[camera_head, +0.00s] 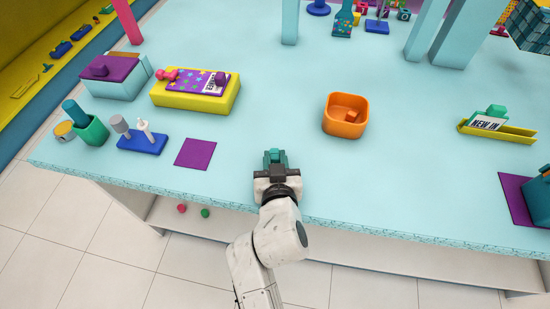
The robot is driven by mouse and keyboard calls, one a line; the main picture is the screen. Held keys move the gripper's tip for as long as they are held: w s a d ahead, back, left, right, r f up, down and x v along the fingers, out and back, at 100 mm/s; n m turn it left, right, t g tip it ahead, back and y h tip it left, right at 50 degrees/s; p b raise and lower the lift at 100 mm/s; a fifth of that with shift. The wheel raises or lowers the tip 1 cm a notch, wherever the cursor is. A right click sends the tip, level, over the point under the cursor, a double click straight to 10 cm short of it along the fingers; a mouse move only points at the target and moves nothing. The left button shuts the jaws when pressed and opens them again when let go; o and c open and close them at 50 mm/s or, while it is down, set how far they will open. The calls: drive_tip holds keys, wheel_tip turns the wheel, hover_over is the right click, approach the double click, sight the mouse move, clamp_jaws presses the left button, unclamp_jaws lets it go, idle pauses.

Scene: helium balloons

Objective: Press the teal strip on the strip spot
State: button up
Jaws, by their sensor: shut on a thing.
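My gripper (275,168) is above the front part of the light-blue table and is shut on a small teal piece, the teal strip (274,156). The teal shows between and just beyond the dark fingers; the rest of it is hidden by the gripper. A flat purple square (195,153) lies bare on the table to the left of my gripper, apart from it. No mark shows whether this square is the strip spot.
A blue stand (142,142), a green cup (92,131) and a yellow box (196,91) are at left. A yellow sign holder (497,130) and purple mat (518,198) are at right.

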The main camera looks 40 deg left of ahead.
clamp_jaws()
drive_tip(key=shift+r+p, duration=0.85)
drive_tip(key=shift+r, duration=0.15)
unclamp_jaws()
clamp_jaws()
drive_tip(key=shift+r, duration=0.15)
